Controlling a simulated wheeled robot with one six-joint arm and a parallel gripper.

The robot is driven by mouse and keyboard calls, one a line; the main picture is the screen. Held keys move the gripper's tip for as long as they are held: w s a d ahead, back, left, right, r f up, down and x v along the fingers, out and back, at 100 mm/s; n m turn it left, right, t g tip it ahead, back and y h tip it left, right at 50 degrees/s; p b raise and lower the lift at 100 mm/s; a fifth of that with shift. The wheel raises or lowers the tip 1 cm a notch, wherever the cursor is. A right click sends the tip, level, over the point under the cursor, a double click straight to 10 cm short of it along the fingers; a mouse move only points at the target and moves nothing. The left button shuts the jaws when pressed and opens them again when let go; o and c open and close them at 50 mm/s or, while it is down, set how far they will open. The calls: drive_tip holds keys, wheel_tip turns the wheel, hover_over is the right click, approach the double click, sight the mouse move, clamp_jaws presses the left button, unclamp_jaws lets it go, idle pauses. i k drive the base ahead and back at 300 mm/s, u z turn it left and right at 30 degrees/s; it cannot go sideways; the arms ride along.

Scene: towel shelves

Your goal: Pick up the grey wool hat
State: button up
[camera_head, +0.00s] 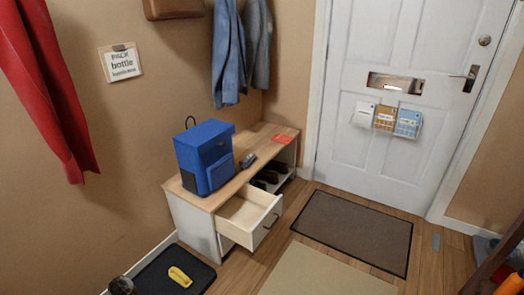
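I cannot make out a grey wool hat for certain. A small dark grey object (248,160) lies on the bench top beside the blue backpack; it looks firm and is too small to name. A grey, soft-looking shape (486,247) lies on the floor at the right edge, partly hidden behind a brown wooden edge; I cannot tell what it is. A dark object (121,286) is cut off by the bottom edge at the left, also unclear. My gripper is not in view.
A bench (268,139) holds a blue backpack (206,155) and a red card (283,139). Its drawer (247,213) stands open and looks empty; shoes (267,177) sit in the cubby. A black tray (150,282) holds a yellow object (180,277). The doormat (352,230) is clear.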

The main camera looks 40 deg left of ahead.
sight(247, 162)
drive_tip(key=u, duration=0.25)
drive_tip(key=i, duration=1.35)
drive_tip(key=u, duration=0.9)
drive_tip(key=i, duration=0.55)
drive_tip(key=u, duration=1.55)
drive_tip(key=i, duration=1.15)
drive_tip(key=u, duration=0.3)
